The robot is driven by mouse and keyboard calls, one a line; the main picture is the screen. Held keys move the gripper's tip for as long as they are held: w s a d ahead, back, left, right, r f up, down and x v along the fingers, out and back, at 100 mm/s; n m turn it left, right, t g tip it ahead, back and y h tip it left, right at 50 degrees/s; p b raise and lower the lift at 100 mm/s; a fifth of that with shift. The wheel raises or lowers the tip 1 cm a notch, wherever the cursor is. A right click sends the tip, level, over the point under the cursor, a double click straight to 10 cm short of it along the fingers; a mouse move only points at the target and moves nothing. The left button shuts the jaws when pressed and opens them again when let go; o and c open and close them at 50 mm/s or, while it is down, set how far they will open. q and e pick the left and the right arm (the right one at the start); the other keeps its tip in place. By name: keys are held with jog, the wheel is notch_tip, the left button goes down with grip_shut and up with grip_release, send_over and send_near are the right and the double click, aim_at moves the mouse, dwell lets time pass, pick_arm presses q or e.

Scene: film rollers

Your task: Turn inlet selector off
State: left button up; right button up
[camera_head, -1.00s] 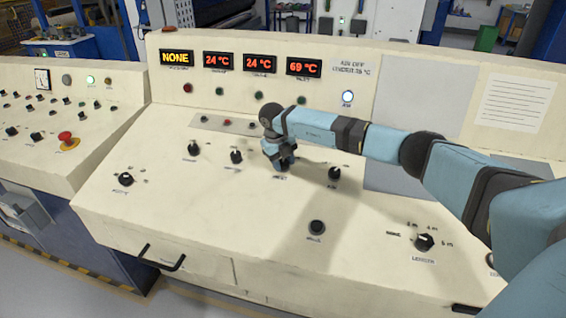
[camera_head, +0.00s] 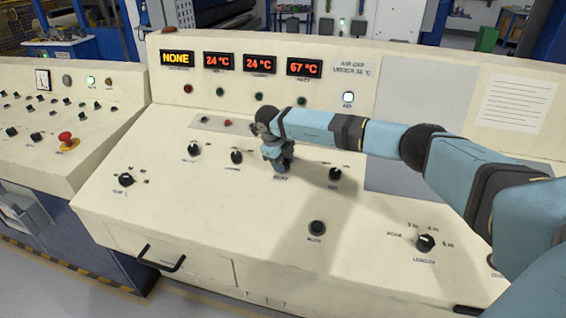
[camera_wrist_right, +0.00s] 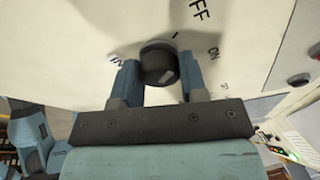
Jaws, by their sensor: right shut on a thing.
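The inlet selector is a black round knob, and in the right wrist view the knob (camera_wrist_right: 159,64) sits between two blue fingers. The panel lettering around it reads "OFF" above and "ON" to the right. In the wrist view my right gripper (camera_wrist_right: 158,78) has one finger on each side of the knob. My left gripper is not in view.
Other black knobs stand beside it: one left (camera_head: 236,157), one right (camera_head: 334,174), and a length knob (camera_head: 425,242). The rightmost temperature display (camera_head: 304,67) reads 67 °C. A red emergency button (camera_head: 66,139) is on the left console. The panel front is mostly clear.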

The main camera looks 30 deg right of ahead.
jog(key=o, duration=0.9)
jog(key=shift+r, duration=0.1)
jog(key=v, duration=1.3)
jog(key=shift+a+r, duration=0.15)
jog(key=shift+r, duration=0.2)
